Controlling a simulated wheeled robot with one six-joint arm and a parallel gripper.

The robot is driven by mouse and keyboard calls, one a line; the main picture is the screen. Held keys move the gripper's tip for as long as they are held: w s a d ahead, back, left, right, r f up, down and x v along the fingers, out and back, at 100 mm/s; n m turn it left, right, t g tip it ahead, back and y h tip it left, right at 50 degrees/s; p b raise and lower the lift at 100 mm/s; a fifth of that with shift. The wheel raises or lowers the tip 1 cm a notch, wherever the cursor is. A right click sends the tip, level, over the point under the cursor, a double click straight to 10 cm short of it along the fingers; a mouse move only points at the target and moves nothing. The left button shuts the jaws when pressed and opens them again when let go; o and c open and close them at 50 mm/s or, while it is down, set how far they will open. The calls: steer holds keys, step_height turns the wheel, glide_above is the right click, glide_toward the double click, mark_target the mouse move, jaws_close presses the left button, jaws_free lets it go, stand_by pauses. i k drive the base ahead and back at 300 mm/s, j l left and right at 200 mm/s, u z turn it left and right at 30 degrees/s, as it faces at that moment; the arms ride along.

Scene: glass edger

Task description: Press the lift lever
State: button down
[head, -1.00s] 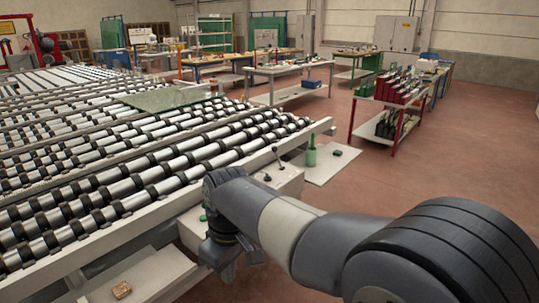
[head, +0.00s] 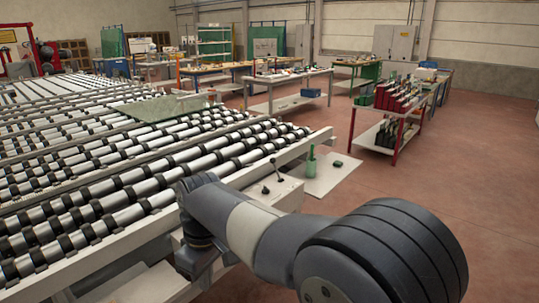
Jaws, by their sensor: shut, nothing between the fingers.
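A small lever (head: 278,172) with a dark knob stands up from a pale control box (head: 283,193) at the near side edge of the roller table. A shorter dark knob (head: 265,190) sits beside it on the same box; I cannot read any label to tell which is the lift lever. My gripper (head: 193,264) hangs below my wrist, left of and nearer than the box, apart from the lever. It is shut and empty, and its fingertips are hard to make out. My forearm hides the near part of the box.
The roller table (head: 309,149) fills the left, with a glass sheet (head: 160,106) lying on it. A green bottle (head: 311,164) stands on a pale low plate (head: 327,180) beyond the box. A red-legged cart (head: 352,127) stands at the right. Floor at right is open.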

mark_target(272, 160)
steer(key=i+l, duration=0.2)
steer(key=i, duration=0.45)
steer(key=i+l, duration=0.15)
steer(key=i, duration=0.5)
steer(key=i+l+z, duration=0.1)
steer(key=i, duration=0.55)
steer(key=i+l, duration=0.25)
steer(key=i, duration=0.4)
